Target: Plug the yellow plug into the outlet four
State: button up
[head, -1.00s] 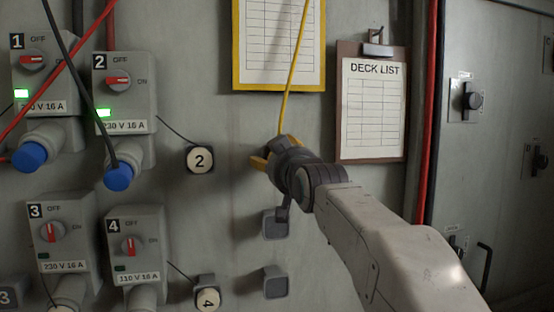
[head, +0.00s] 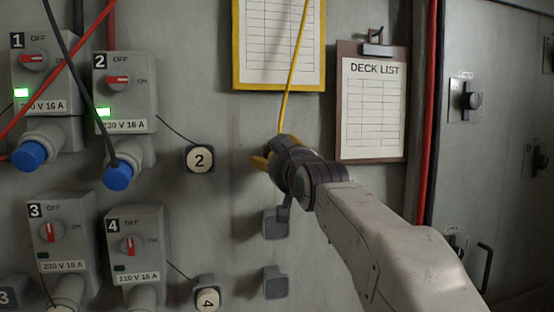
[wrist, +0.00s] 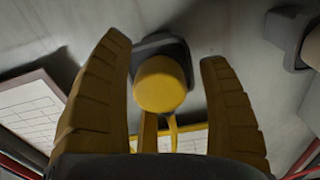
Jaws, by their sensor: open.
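The yellow plug (wrist: 160,84) shows in the wrist view with its round end toward the camera, against a grey holder (wrist: 163,48) on the wall. My gripper (wrist: 165,55) is open, with one finger on each side of the plug; contact cannot be told. In the head view my gripper (head: 264,160) is at the wall and hides the plug. A yellow cable (head: 294,70) runs up from there. Outlet four (head: 136,240) is the lower box marked 4 and 110 V 16 A, its red switch upright toward OFF. Its socket is cut off by the bottom edge.
Outlets one (head: 40,75), two (head: 125,85) and three (head: 58,235) surround outlet four; one and two hold blue plugs. Round caps two (head: 200,159) and four (head: 207,298) hang beside them. Empty grey holders (head: 275,223) sit below my gripper. A clipboard (head: 371,110) hangs right.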

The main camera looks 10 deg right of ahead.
jog(key=shift+c, duration=0.3)
jog(key=c, duration=1.2)
jog(key=shift+s, duration=0.15)
jog(key=shift+s+b, duration=1.6)
jog(key=shift+s, duration=1.2)
